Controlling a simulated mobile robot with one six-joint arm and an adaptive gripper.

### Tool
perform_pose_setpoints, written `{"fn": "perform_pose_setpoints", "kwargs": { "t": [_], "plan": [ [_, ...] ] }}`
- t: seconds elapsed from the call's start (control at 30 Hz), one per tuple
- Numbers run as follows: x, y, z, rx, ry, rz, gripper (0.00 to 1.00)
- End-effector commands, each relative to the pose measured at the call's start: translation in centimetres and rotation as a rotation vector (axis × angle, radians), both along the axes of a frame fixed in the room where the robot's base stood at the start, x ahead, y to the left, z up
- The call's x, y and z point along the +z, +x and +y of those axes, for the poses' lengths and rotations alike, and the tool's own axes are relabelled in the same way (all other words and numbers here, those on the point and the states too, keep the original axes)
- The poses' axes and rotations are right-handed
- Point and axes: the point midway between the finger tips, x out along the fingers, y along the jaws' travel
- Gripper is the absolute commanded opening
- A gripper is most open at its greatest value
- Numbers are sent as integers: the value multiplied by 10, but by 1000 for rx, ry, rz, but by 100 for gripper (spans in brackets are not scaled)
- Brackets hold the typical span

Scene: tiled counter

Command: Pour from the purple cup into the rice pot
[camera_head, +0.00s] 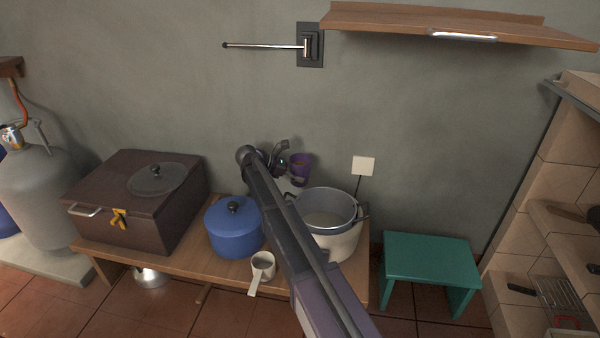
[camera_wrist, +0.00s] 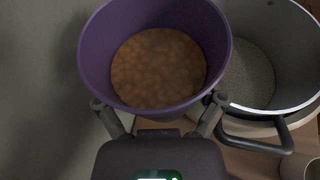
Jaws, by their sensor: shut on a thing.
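The purple cup (camera_head: 300,168) is in my gripper, above the back of the wooden bench and left of the rice pot. In the wrist view the purple cup (camera_wrist: 212,38) is upright and holds brown, bean-like contents. My gripper (camera_wrist: 160,108) is shut on the cup, one finger on each side. My arm partly hides my gripper (camera_head: 287,168) in the head view. The rice pot (camera_head: 352,212) is a grey, open pot with a dark handle, on a pale base. In the wrist view the rice pot (camera_wrist: 300,50) sits right of the cup, with pale grains inside.
A blue lidded pot (camera_head: 232,235) and a small white pan (camera_head: 262,268) stand left of my arm on the bench (camera_head: 190,255). A brown box (camera_head: 130,205) with a glass lid on top is farther left. The wall is close behind; a green stool (camera_head: 430,255) stands right.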

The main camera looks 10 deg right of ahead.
Motion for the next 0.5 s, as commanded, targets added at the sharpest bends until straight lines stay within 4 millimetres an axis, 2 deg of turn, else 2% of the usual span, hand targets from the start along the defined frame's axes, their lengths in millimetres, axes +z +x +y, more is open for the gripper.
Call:
{"fn": "perform_pose_setpoints", "kwargs": {
  "t": [0.5],
  "plan": [
    [10,-20,-11,-1,87,-166,27]
  ]
}}
